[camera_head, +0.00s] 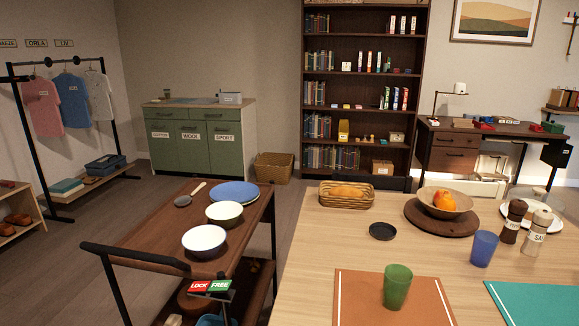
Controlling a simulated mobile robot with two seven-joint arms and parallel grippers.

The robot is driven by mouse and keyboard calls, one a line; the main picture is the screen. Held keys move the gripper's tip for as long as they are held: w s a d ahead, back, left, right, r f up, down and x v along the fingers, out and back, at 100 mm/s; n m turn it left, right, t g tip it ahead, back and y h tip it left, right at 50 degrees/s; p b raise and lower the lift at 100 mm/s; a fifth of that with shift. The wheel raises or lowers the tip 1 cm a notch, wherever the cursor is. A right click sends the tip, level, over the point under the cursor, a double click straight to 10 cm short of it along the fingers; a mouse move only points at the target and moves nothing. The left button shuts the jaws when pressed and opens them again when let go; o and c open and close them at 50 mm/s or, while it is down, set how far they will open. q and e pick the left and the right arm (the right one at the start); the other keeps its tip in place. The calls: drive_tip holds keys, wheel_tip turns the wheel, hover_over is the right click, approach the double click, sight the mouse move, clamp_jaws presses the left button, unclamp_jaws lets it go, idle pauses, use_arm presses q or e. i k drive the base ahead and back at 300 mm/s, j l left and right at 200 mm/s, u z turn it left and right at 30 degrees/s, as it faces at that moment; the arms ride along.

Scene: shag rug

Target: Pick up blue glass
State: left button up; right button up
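A blue glass (483,248) stands upright on the light wooden table (310,262) at the right. It is between the orange placemat and the teal placemat, to the left of the pepper and salt mills. A green glass (397,286) stands on the orange placemat (360,312), nearer and to the left of the blue glass. Neither of my grippers shows in the head view.
Near the blue glass are a dark mill (513,221), a mill with a white label (536,232), a fruit bowl (446,199) on a round board, and a small black dish (383,231). A bread basket (346,195) is behind. A trolley (160,222) with bowls stands left.

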sight(485, 244)
drive_tip(key=z, duration=1.35)
